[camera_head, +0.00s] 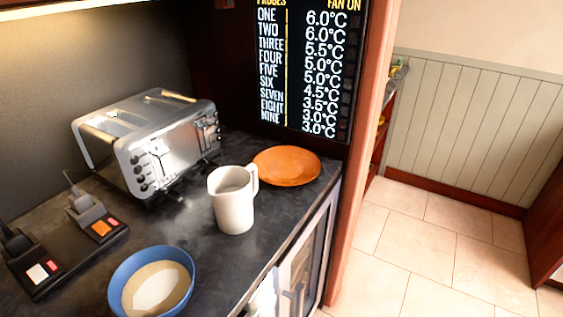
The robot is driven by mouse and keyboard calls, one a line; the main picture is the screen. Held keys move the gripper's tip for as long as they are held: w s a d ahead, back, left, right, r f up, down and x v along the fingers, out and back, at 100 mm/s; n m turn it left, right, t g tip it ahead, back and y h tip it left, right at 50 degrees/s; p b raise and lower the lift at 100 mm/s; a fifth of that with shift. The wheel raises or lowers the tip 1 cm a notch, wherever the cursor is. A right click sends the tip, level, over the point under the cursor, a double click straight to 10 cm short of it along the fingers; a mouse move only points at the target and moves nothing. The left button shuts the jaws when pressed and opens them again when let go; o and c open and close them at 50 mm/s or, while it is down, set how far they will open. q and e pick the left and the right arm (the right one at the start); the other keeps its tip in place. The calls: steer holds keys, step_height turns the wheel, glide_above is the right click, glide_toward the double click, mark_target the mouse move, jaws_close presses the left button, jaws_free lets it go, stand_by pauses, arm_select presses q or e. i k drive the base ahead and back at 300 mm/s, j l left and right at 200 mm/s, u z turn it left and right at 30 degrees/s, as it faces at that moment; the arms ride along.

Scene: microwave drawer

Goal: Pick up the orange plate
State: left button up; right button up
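The orange plate (287,166) lies flat on the dark countertop (190,234) at its far right end, below the temperature display. A white mug (234,207) stands just in front of it and to its left; the mug's handle is close to the plate's left edge in the picture. Neither of my grippers is in the head view.
A silver toaster (172,150) stands at the back left. A blue bowl (152,285) is at the front. A black power strip (62,262) with plugs lies at the left. A reddish wooden panel edge (362,150) rises right of the plate. Tiled floor (440,250) is open at the right.

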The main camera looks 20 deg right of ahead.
mark_target(279, 165)
steer(key=k+l+z, duration=0.4)
steer(key=l, duration=0.2)
steer(key=k+l+z, duration=0.2)
steer(key=l+z, duration=0.2)
steer(key=l, duration=0.25)
steer(key=k+l+z, duration=0.2)
steer(key=l, duration=0.15)
steer(key=i, duration=0.1)
